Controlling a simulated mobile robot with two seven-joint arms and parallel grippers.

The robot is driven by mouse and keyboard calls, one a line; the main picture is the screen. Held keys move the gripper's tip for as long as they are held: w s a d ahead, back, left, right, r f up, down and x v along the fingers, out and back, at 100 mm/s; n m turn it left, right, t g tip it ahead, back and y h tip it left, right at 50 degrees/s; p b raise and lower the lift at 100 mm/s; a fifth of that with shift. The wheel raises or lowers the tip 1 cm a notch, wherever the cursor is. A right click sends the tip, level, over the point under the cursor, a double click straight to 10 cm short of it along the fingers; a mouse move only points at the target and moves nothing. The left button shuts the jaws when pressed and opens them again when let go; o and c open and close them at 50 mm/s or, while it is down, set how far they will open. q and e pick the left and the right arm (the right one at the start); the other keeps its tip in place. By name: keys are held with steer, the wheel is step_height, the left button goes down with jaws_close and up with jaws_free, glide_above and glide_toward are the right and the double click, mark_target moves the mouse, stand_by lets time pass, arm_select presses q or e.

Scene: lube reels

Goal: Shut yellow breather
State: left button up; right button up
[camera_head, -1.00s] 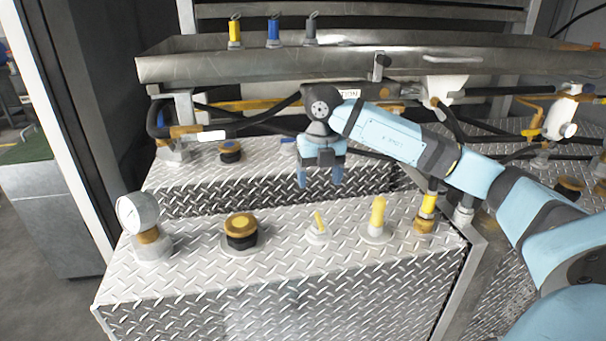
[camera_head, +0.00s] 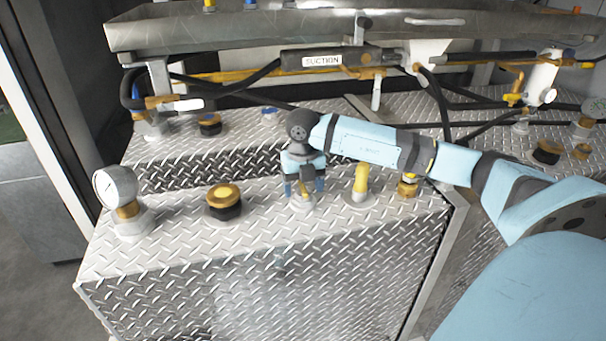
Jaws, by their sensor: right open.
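My right gripper (camera_head: 304,187) is open, pointing down at the diamond-plate tank top. Its blue fingers are spread on either side of a small fitting with a pale round base (camera_head: 302,202). The gripper hides most of the fitting's upper part, including its yellow lever. I cannot tell whether the fingers touch it. Just right of it stands a taller yellow fitting (camera_head: 360,180) on a pale round base. No label shows which one is the breather. My left gripper is not in view.
Left of the gripper stand a yellow-topped black cap (camera_head: 224,200) and a pressure gauge (camera_head: 114,187). A brass fitting (camera_head: 407,187) is at the right. Behind are hoses, a "SUCTION" label (camera_head: 322,61) and a metal tray (camera_head: 250,35).

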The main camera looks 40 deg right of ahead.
steer(key=shift+f, duration=0.3)
steer(key=c, duration=1)
steer(key=m, duration=0.1)
steer(key=m+p, duration=0.1)
steer(key=shift+r+m, duration=0.2)
steer(key=shift+m, duration=0.1)
steer(key=m+p, duration=0.1)
steer(key=m, duration=0.2)
steer(key=shift+f+m+p, duration=0.1)
steer(key=shift+m+p, duration=0.2)
steer(key=shift+p, duration=0.05)
steer(key=shift+f, duration=0.1)
